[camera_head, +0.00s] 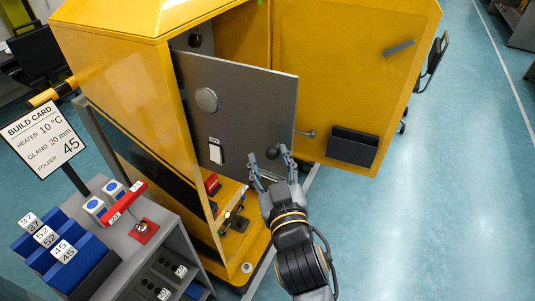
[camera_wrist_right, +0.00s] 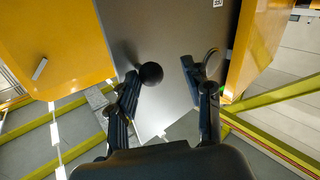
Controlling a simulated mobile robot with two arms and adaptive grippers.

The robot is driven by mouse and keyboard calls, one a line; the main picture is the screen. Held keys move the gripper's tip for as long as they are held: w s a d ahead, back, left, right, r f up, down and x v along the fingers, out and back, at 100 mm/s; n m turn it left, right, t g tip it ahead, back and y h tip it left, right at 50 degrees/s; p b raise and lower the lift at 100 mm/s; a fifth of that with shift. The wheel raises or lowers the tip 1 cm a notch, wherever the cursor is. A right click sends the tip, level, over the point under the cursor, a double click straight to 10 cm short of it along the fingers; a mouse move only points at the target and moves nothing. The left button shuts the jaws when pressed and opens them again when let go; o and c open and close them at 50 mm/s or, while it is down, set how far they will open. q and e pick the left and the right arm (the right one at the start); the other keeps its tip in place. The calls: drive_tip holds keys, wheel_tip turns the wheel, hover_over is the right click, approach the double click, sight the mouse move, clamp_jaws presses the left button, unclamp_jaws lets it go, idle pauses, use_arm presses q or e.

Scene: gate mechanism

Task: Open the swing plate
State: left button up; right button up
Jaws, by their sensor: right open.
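The swing plate (camera_head: 240,100) is a flat grey panel in the open front of the yellow cabinet. It stands at an angle, its right edge out past the opening. A dark ball knob (camera_head: 272,153) sits near its lower right corner. My right gripper (camera_head: 268,161) is open at this corner, its fingers on either side of the knob. In the right wrist view, the knob (camera_wrist_right: 151,73) shows between the spread fingertips (camera_wrist_right: 160,74), nearer the left finger. The plate (camera_wrist_right: 165,35) lies behind it. Contact cannot be told. My left gripper is not in view.
The yellow cabinet door (camera_head: 345,75) stands wide open at right, with a dark bin (camera_head: 353,148) and a peg (camera_head: 305,133). A grey cart (camera_head: 150,245) with blue blocks and a red lever stands at left.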

drive_tip(key=v, duration=0.6)
idle(0.3)
wheel_tip(320, 180, down, 33)
drive_tip(key=n+g+h+b, duration=0.1)
drive_tip(key=g+b, duration=0.2)
drive_tip(key=g, duration=0.3)
drive_tip(key=s+d+f+g+h, duration=0.1)
drive_tip(key=s+d+f, duration=0.2)
drive_tip(key=f, duration=0.4)
drive_tip(key=s+d+f+g+b, duration=0.1)
drive_tip(key=s+d+f+g, duration=0.2)
drive_tip(key=f, duration=0.5)
drive_tip(key=s+d+f+h, duration=0.1)
drive_tip(key=s+d+f, duration=0.25)
drive_tip(key=f, duration=0.35)
drive_tip(key=s+d+f+m+g, duration=0.1)
drive_tip(key=s+d+f+g, duration=0.1)
drive_tip(key=s+d+f, duration=0.3)
drive_tip(key=s+d+f+m+g+h+b, duration=0.1)
drive_tip(key=s+d+f, duration=0.4)
drive_tip(key=s, duration=0.7)
drive_tip(key=s+d+f+m+g+h+b, duration=0.1)
drive_tip(key=s+d+f+m+g, duration=0.1)
drive_tip(key=s+d+f, duration=0.4)
drive_tip(key=s+f+g, duration=0.1)
drive_tip(key=s, duration=0.1)
drive_tip(key=shift+s+f, duration=0.35)
drive_tip(key=shift+f, duration=0.05)
